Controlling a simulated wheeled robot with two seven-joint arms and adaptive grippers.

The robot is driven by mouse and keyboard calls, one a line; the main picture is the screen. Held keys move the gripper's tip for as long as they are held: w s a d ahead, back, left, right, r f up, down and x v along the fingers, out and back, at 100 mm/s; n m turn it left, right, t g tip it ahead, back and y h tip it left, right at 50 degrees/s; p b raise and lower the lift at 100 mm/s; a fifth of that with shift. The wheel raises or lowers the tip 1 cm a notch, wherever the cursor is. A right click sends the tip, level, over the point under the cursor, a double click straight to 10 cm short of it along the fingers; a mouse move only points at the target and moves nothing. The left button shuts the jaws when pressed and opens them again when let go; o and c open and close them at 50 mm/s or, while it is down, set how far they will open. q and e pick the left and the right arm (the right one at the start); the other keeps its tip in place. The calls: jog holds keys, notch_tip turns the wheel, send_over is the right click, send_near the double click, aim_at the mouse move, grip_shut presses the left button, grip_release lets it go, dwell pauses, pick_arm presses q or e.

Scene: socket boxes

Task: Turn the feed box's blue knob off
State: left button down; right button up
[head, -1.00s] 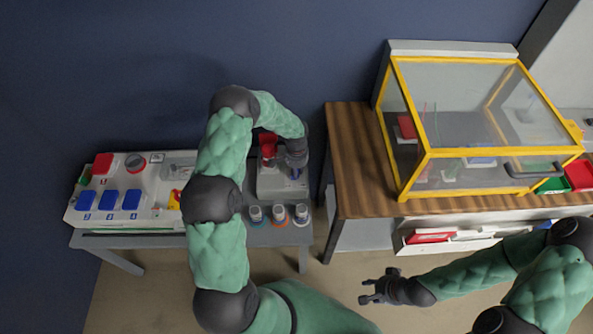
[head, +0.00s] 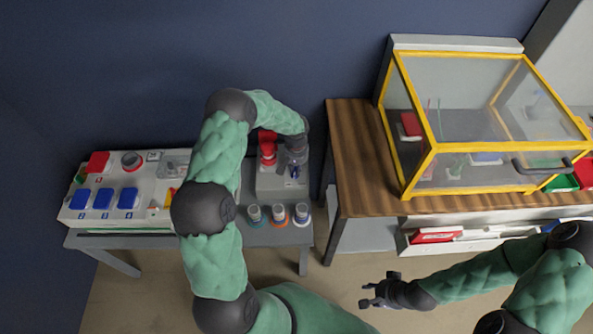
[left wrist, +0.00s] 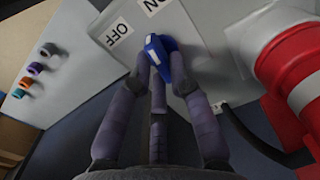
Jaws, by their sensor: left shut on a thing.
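The feed box (head: 268,183) is the light grey box at the right end of the grey table. Its blue knob (head: 295,172) is small and partly under my left gripper (head: 295,161). In the left wrist view the blue knob (left wrist: 176,68) with a white stripe is between my gripper's fingertips (left wrist: 160,65), which are shut on it. An OFF label (left wrist: 118,33) is left of the knob and another label (left wrist: 152,5), partly cut off, is above it. My right gripper (head: 372,292) is empty, with its fingers apart, low over the floor.
A red and white post (head: 267,150) rises on the box beside my left gripper and is close at right in the left wrist view (left wrist: 295,75). Several capped plugs (head: 278,214) stand in front. A white panel (head: 110,205) with blue buttons is left; a yellow-framed case (head: 470,120) is right.

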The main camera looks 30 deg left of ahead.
aim_at(295, 169)
pick_arm(q)
jog(key=n+b, duration=0.1)
jog(key=n, duration=0.4)
jog(key=shift+a+n+b, duration=0.15)
jog(key=shift+n+b, duration=0.15)
jog(key=shift+b, duration=0.1)
jog(key=n+b, duration=0.1)
jog(key=n, duration=0.4)
jog(key=shift+a, duration=0.15)
jog(key=c, duration=1.1)
grip_release()
jog(key=shift+c, duration=0.2)
jog(key=shift+r, duration=0.1)
notch_tip(295, 169, up, 12)
jog(key=shift+s, duration=0.15)
